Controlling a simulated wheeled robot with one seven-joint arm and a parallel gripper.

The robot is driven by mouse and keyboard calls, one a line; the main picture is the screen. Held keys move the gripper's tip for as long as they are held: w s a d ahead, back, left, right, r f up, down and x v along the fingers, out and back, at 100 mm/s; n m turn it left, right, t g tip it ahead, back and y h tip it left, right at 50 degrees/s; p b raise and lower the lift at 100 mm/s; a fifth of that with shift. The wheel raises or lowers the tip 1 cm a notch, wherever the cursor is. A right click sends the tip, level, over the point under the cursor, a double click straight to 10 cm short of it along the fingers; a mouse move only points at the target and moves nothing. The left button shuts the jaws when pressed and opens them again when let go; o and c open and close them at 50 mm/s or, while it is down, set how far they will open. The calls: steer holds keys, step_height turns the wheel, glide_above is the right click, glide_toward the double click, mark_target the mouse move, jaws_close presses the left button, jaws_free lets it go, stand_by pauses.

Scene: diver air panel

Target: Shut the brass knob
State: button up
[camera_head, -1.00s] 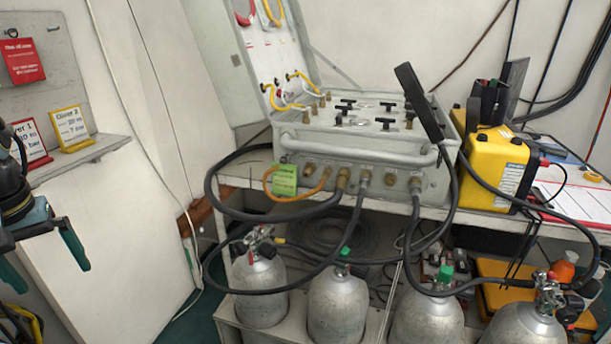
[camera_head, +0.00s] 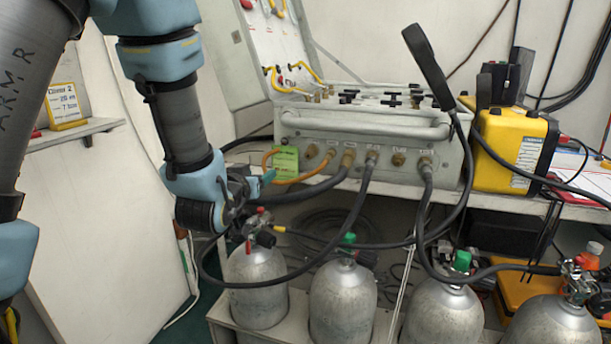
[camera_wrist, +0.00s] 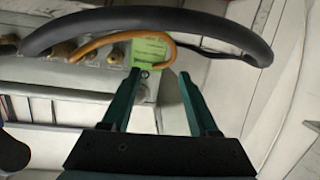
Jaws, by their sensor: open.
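A row of brass fittings runs along the front of the grey panel box (camera_head: 450,155); I cannot tell for sure which is the brass knob. A bare brass fitting (camera_head: 398,159) sits between two hose fittings, and another brass piece (camera_head: 311,150) is beside the green tag (camera_head: 286,160). My gripper (camera_head: 267,177) is in front of the panel's lower left, just below the tag. In the wrist view my gripper (camera_wrist: 158,78) has its two teal fingers apart with nothing between them. The green tag (camera_wrist: 150,48) shows beyond the fingertips, with brass fittings (camera_wrist: 113,56) left of it.
A thick black hose (camera_wrist: 150,17) arcs across the wrist view, close to the gripper. An orange hose (camera_head: 300,180) loops by the tag. Several grey cylinders (camera_head: 255,285) with valves stand below the shelf. A yellow case (camera_head: 513,150) is right of the panel.

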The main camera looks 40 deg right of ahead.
mark_target(308, 155)
steer(key=s+d+m+h, duration=0.1)
steer(key=s+d+h, duration=0.2)
steer(key=s+d, duration=0.25)
steer(key=shift+g, duration=0.3)
steer(key=x, duration=0.3)
steer(key=p+x, duration=0.1)
steer(key=x, duration=0.6)
steer(key=shift+w+d+r, duration=0.1)
steer(key=shift+w+r, duration=0.05)
steer(key=shift+r, duration=0.2)
jaws_close()
